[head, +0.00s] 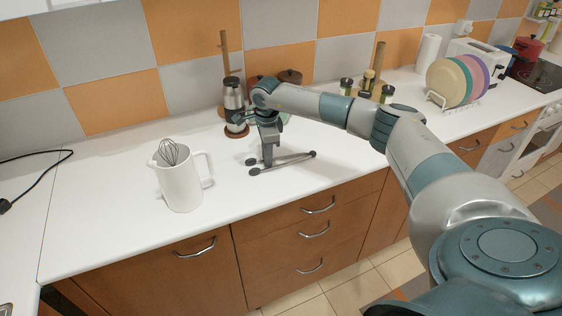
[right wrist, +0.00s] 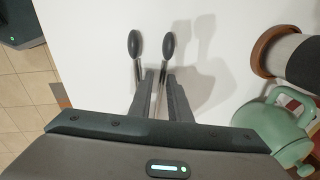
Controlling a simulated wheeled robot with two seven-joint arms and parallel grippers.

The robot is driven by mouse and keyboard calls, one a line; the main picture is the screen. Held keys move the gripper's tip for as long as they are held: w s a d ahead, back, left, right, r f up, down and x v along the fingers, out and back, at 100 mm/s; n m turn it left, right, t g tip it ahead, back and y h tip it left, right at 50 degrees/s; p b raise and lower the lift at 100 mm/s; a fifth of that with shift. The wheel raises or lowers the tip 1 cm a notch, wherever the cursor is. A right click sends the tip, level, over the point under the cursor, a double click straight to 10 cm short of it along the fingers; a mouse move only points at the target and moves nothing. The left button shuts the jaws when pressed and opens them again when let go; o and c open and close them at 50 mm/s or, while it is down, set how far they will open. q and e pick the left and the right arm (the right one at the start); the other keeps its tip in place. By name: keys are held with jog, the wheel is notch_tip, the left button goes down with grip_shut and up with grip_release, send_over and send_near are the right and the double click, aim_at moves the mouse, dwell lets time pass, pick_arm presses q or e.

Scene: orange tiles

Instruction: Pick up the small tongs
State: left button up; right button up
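The small tongs (head: 290,162) have thin metal arms and dark ends, and are at the white counter near its front edge. In the right wrist view their two dark oval tips (right wrist: 134,43) point away from the gripper, with the metal arms running back toward the fingers. My right gripper (head: 268,163) points down at the tongs. In the right wrist view its fingers (right wrist: 159,88) stand apart, with a metal arm of the tongs showing between them. I cannot tell whether the fingers touch it. My left gripper is not in view.
A white jug (head: 180,185) with a whisk (head: 171,153) stands left of the tongs. A glass-and-metal press (head: 234,97) stands behind the gripper. A green pot (right wrist: 283,128) is close to the right gripper. Plates (head: 448,82) stand in a rack further right.

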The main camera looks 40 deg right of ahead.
jog(key=shift+c, duration=0.7)
grip_shut()
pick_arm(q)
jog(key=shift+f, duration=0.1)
pick_arm(e)
jog(key=shift+r, duration=0.15)
